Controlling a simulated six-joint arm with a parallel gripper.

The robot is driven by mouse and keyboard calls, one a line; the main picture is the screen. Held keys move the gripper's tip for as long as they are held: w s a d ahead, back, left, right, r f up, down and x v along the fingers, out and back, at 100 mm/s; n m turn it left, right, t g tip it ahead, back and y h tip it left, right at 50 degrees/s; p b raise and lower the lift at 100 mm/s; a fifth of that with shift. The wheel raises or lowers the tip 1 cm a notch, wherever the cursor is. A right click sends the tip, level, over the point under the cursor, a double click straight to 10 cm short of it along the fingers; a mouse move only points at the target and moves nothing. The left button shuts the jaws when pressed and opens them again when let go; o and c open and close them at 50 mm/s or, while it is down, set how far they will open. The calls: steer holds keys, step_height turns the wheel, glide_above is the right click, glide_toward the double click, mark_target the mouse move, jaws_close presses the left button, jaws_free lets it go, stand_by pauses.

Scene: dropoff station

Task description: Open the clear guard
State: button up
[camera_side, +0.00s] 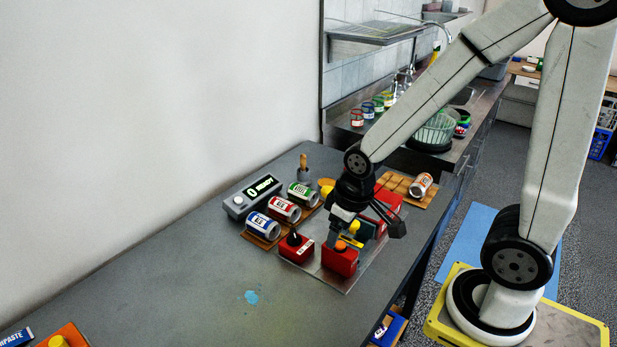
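My gripper (334,238) points down at the end of my arm, just above and beside a red box (340,263) with an orange button (340,246) on top. The clear guard cannot be made out with certainty; it may be over this button, where my gripper partly covers the view. The fingers are small and dark, and their opening cannot be judged. Whether they touch anything is unclear.
A second red box (296,248) with a black knob stands to the left on the grey metal plate (326,276). Cans (283,209) lie on a wooden rack behind. A display box (250,196) reads "0 READY". The table (190,270) at front left is mostly clear.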

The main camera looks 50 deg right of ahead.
mark_target(354, 223)
steer(key=d+n, duration=0.2)
steer(key=d, duration=0.1)
steer(key=w+d+r+n+g, duration=0.1)
steer(key=d+n, duration=0.1)
steer(key=w+d+n+g, duration=0.1)
steer(key=d+n, duration=0.1)
steer(key=d, duration=0.1)
steer(key=shift+w+d+r+n, duration=0.15)
steer(key=shift+d+r+n, duration=0.15)
steer(key=shift+r+n, duration=0.1)
steer(key=shift+d+r+n, duration=0.15)
steer(key=shift+d+n, duration=0.55)
steer(key=shift+d, duration=0.05)
steer(key=shift+f, duration=0.2)
steer(key=shift+f, duration=3.75)
jaws_close()
